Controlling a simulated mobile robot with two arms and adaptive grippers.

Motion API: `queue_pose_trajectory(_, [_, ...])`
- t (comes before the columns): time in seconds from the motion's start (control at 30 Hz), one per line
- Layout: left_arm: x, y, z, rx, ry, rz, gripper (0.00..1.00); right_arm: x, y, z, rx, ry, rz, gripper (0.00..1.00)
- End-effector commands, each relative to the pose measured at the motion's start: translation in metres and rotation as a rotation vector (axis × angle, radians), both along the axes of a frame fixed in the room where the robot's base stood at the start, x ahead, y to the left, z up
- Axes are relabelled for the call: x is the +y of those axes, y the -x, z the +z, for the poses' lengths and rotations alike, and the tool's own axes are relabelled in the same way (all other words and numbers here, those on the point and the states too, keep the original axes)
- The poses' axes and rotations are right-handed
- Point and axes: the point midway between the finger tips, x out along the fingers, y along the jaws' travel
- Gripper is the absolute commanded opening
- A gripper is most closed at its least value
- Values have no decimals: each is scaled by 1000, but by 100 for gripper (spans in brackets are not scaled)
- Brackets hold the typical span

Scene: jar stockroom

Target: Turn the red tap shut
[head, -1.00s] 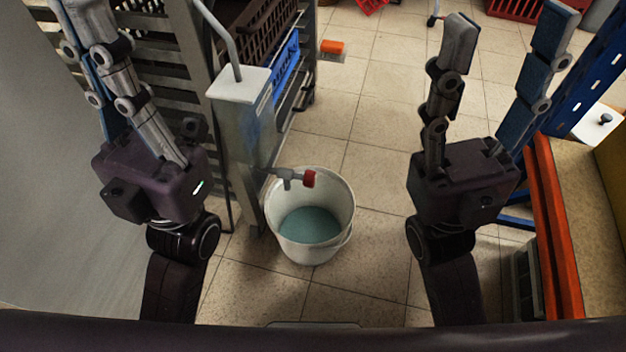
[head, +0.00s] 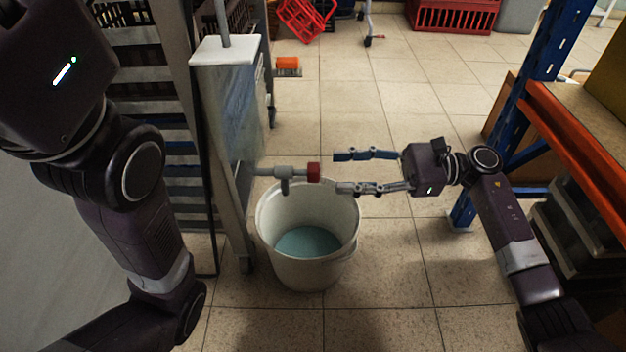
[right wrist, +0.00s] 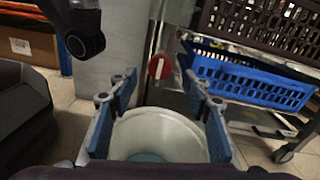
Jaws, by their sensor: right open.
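The red tap handle (head: 314,172) is on a grey spout (head: 284,173) that juts from the metal tank (head: 232,95) over a white bucket (head: 306,255) with bluish liquid. No falling stream is clear. My right gripper (head: 338,171) is open, its fingers pointing left at the handle, with a small gap before it. In the right wrist view the handle (right wrist: 159,67) is a red disc with a pale, nearly upright bar, between and beyond the open fingers (right wrist: 160,88). My left gripper's body (head: 55,70) is at the top left; its fingers are out of frame.
A slatted metal rack (head: 150,130) stands left of the tank. An orange-edged shelf (head: 580,135) with blue posts is at the right. An orange object (head: 288,63) and red crates (head: 452,16) are farther back. The tiled floor in the middle is clear.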

Motion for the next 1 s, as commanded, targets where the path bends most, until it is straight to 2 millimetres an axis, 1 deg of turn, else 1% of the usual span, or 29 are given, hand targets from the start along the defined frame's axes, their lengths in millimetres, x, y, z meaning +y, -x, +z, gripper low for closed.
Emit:
queue_pose_trajectory(0.03, [0,0,-6,1,0,0,0,9,2,-2,-1,-3,5,45])
queue_pose_trajectory(0.2, [0,0,-18,1,0,0,0,38,3,-2,0,-6,4,45])
queue_pose_trajectory(0.3, [0,0,-24,1,0,0,0,52,3,-2,2,-7,3,45])
queue_pose_trajectory(0.4, [0,0,-27,0,0,0,0,62,4,-1,4,-5,3,45])
queue_pose_trajectory(0.53, [0,0,-28,0,0,0,0,68,4,0,5,-6,1,45])
queue_pose_trajectory(0.77, [0,0,-28,0,0,-1,0,69,4,1,5,-6,1,45])
queue_pose_trajectory(1.0, [0,0,-28,0,0,-1,0,69,4,1,6,-6,1,20])
